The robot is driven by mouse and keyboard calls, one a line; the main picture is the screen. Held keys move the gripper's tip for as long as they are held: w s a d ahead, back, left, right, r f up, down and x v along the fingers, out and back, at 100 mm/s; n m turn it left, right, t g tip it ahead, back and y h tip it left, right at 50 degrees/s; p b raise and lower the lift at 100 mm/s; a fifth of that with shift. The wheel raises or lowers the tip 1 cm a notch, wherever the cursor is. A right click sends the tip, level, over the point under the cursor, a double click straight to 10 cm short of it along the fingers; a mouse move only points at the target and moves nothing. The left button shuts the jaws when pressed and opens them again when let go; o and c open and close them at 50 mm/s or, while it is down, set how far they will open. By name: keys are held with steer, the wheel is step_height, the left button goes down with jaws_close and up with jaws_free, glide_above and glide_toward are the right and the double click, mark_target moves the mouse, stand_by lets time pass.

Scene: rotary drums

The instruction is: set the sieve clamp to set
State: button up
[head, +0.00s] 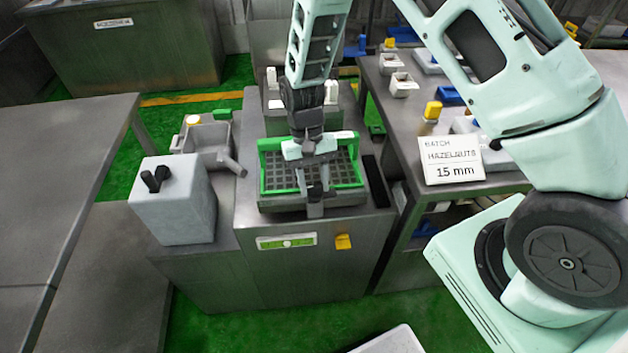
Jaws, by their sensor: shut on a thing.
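The sieve is a dark grid in a green frame (355,178), seated on top of the grey metal machine (285,268). My gripper (315,188) reaches down over the middle of the sieve, close to its front edge. It is shut on a small dark part there, which looks like the sieve clamp (315,209) at the middle of the front edge. My fingers and wrist hide much of the clamp and part of the grid. I cannot read any set mark on the clamp.
A grey box with black knobs (178,208) and a grey hopper (207,143) stand left of the sieve. A side table (500,185) at right holds a card reading "BATCH HAZELNUTS 15 mm" (451,160). A yellow tab (343,241) is on the machine's front.

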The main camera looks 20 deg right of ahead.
steer(key=n+h, duration=0.1)
steer(key=n, duration=0.3)
steer(key=shift+a+n+h, duration=0.2)
steer(key=shift+n+h, duration=0.1)
steer(key=shift+h, duration=0.1)
steer(key=n+t+h, duration=0.1)
steer(key=n, duration=0.2)
steer(key=shift+a+n, duration=0.1)
steer(key=shift+n, duration=0.2)
steer(key=n+t+h, duration=0.1)
steer(key=n, duration=0.3)
steer(key=shift+s, duration=0.1)
steer(key=shift+a+n+t+h+b, duration=0.1)
steer(key=shift+n+t+h+b, duration=0.35)
steer(key=shift+n, duration=1.25)
steer(key=shift+r+t, duration=0.1)
steer(key=shift+t, duration=0.15)
steer(key=o, duration=1)
steer(key=shift+s, duration=0.1)
